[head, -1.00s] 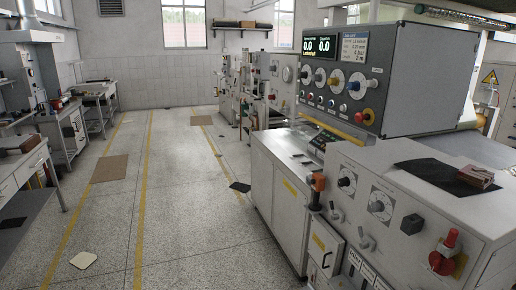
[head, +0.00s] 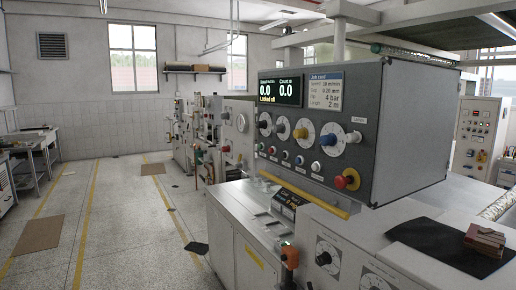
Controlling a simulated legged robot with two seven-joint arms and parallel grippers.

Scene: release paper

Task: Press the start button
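A grey control panel box (head: 410,130) stands over the machine at the right of the head view. It has a dark display reading 0.0 and 0.0 (head: 279,91) and a job card screen (head: 322,91). A red mushroom button on a yellow base (head: 346,180) sits at the panel's lower right. Neither gripper is in view.
A lower machine cabinet (head: 236,237) with an orange-topped handle (head: 290,257) stands in front. A black sheet (head: 445,246) and a small brown block (head: 485,240) lie on the right-hand top.

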